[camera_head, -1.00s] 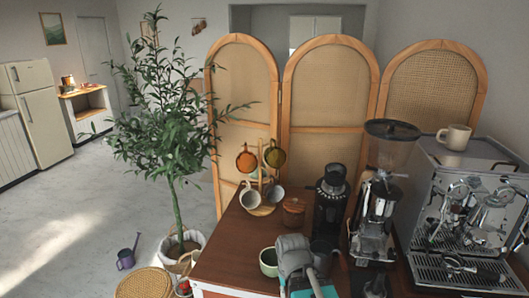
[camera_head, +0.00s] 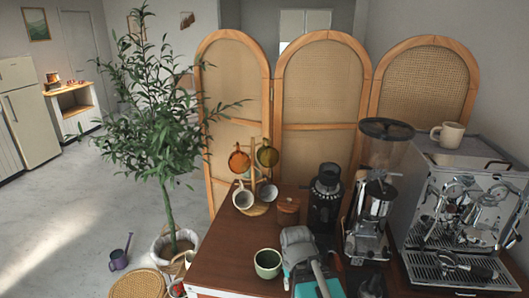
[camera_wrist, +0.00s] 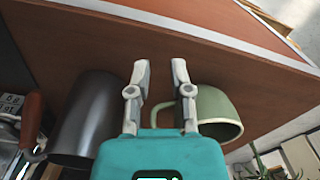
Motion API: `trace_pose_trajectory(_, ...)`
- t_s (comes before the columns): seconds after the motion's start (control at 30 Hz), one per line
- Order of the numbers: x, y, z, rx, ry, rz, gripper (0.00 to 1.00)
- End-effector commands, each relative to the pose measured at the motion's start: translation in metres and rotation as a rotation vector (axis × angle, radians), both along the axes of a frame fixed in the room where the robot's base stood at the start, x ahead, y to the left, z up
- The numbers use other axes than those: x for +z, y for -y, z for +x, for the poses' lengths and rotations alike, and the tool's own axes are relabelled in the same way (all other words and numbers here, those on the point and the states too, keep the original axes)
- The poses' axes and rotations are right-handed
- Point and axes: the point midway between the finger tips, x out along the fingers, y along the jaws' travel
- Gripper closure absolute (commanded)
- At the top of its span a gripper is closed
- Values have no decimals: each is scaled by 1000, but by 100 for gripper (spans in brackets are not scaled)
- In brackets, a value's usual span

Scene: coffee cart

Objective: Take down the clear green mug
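The clear green mug (camera_head: 268,155) is olive-tinted glass and hangs at the upper right of a wooden mug tree (camera_head: 255,208) on the cart in the head view. A clear amber mug (camera_head: 238,161) hangs beside it on the left. Two pale mugs, one white (camera_head: 243,198) and one grey (camera_head: 268,192), hang lower down. My gripper (camera_wrist: 160,70) is open and empty in the wrist view, its two fingers apart. It is well in front of the tree. The clear green mug is not seen in the wrist view.
An opaque light green cup (camera_head: 267,264) stands close beside my gripper, with a dark pitcher (camera_wrist: 85,120) on its other side. A wooden-lidded jar (camera_head: 288,210), grinders (camera_head: 326,200) and the espresso machine (camera_head: 465,215) stand to the right. A plant (camera_head: 165,150) is left; bare cart top (camera_head: 225,255) is free.

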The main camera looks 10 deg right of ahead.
Motion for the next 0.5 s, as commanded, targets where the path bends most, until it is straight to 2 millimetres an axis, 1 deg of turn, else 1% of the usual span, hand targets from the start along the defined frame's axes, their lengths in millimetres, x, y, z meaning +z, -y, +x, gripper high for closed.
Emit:
trace_pose_trajectory(0.03,14,0,2,-1,3,0,73)
trace_pose_trajectory(0.27,57,0,11,-16,26,1,73)
trace_pose_trajectory(0.4,84,1,20,-44,48,3,73)
trace_pose_trajectory(0.5,100,2,28,-73,68,6,73)
